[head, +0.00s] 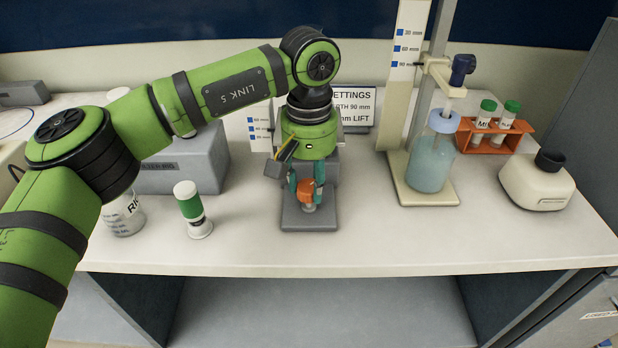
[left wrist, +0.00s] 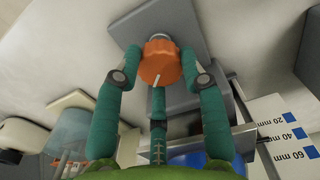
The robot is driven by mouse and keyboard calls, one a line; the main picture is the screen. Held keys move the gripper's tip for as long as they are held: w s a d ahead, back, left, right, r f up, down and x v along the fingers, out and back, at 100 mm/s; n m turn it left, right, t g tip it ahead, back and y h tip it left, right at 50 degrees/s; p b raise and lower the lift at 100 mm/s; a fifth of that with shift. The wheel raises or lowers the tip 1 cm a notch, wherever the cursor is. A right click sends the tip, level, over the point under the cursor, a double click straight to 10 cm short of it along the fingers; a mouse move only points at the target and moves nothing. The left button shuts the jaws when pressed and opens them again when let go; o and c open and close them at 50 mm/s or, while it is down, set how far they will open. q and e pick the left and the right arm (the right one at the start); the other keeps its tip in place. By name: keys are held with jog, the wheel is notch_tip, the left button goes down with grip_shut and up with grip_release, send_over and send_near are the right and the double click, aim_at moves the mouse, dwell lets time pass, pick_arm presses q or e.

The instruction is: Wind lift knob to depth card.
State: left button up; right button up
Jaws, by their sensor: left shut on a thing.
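The orange lift knob (head: 306,190) sits low at the front of a grey stand (head: 310,221) on the bench. It also shows in the left wrist view (left wrist: 160,62), with a white pointer line on its face. My left gripper (head: 306,186) reaches down from above with its teal fingers on either side of the knob, shut on it. The depth card (head: 350,105), a white sign marked "SETTINGS" with a 90 mm depth and a lift value, stands behind, partly hidden by my arm. A scale with blue marks (left wrist: 285,138) stands beside the stand. My right gripper does not show.
A stand with a tall scale (head: 407,60) and a blue-capped bottle (head: 432,160) is to the right. Tubes in an orange rack (head: 490,145) and a cream device (head: 537,183) stand farther right.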

aim_at(310, 186)
pick_arm(q)
jog(key=shift+s+f, duration=0.1)
jog(key=shift+f, duration=0.05)
jog(key=o, duration=1.1)
jog(key=shift+o, duration=0.2)
notch_tip(310, 186, up, 12)
